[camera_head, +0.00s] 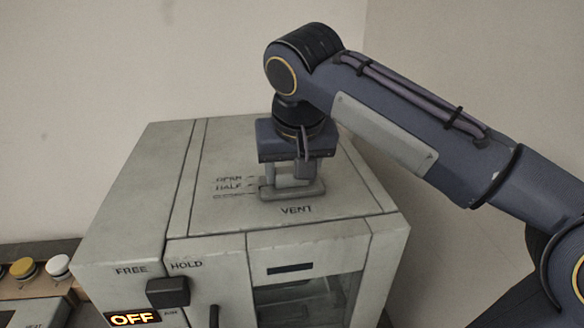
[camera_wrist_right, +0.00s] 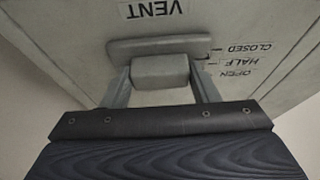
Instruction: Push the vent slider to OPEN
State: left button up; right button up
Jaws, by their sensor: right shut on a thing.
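The vent slider (camera_head: 302,193) is on top of a grey box-shaped unit (camera_head: 340,185), beside the printed marks OPEN, HALF and CLOSED. It also shows in the right wrist view as a rounded grey plate (camera_wrist_right: 145,46) with a raised block-like knob (camera_wrist_right: 160,72). The plate lies level with the CLOSED mark (camera_wrist_right: 252,48). My right gripper (camera_head: 287,182) points down from above and is shut on the knob, one finger on each side, as the right wrist view (camera_wrist_right: 160,88) shows. The fingers partly hide the slider in the head view. My left gripper is not in view.
A yellow button (camera_head: 23,268) and a white button (camera_head: 57,266) are at lower left. The unit's top is otherwise clear.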

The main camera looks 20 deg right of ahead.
jog(key=shift+w+d+r+p, duration=0.1)
jog(key=shift+w+r+p, duration=0.05)
jog(key=shift+w+p, duration=0.2)
jog(key=shift+c, duration=0.4)
jog(key=w+p, duration=0.1)
jog(key=w, duration=0.1)
jog(key=w+d+p, duration=0.1)
jog(key=w, duration=0.1)
jog(key=shift+w, duration=0.1)
jog(key=shift+w+d, duration=0.1)
jog(key=shift+w, duration=0.1)
jog(key=shift+s, duration=0.1)
jog(key=o, duration=1.4)
jog(key=shift+w, duration=0.2)
